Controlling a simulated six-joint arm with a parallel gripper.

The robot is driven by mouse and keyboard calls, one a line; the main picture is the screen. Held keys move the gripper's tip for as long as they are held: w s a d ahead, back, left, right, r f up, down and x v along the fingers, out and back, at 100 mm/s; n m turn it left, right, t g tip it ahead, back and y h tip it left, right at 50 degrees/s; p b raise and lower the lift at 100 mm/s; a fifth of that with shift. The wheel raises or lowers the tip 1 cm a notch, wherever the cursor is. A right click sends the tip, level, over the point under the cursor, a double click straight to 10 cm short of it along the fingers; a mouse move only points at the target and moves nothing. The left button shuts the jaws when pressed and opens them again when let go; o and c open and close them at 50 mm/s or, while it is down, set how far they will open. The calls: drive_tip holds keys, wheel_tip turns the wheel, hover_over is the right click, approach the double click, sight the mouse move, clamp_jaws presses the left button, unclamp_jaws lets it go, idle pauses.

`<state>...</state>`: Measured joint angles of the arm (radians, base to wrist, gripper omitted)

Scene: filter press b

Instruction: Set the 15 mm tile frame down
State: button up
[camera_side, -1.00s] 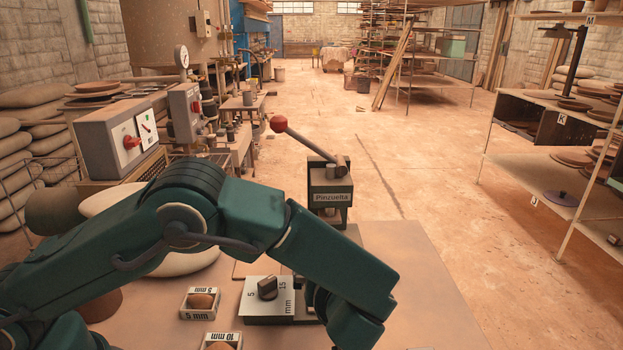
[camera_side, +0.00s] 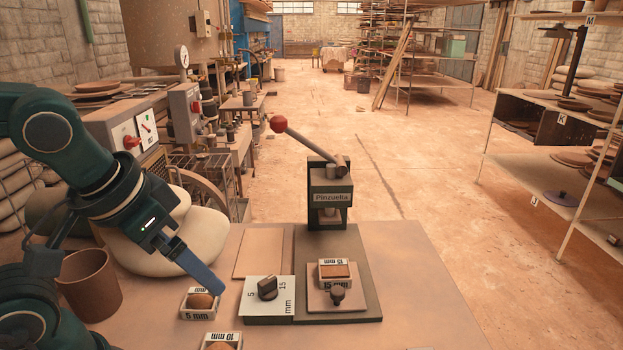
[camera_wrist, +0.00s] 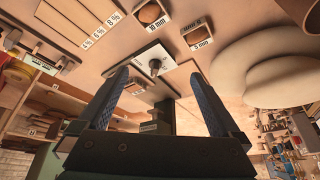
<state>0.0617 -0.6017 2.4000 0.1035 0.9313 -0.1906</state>
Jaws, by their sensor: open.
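The 15 mm tile frame (camera_side: 335,272), a pale box marked "15 mm" with a brown block of clay in it, rests on the small plate with a dark knob (camera_side: 337,293), in front of the green press (camera_side: 330,190). My gripper (camera_side: 214,284) is well to its left, above and close to the 5 mm frame (camera_side: 197,303) in the side view. In the wrist view my gripper (camera_wrist: 159,73) has its two blue fingers wide apart with nothing between them. The 15 mm frame cannot be made out clearly in that view.
A dial plate marked 5 and 15 mm (camera_side: 256,306) lies between my gripper and the 15 mm frame. The 10 mm frame (camera_side: 221,346) is at the front edge. A brown pot (camera_side: 90,285) and pale sacks (camera_side: 185,240) stand left. The table's right side is clear.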

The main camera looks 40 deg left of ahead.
drive_tip(key=shift+s+d+r+m+t+h, duration=0.1)
drive_tip(key=shift+s+d+m+t+h, duration=0.2)
drive_tip(key=shift+s+d+m+t, duration=0.15)
drive_tip(key=shift+a, duration=0.1)
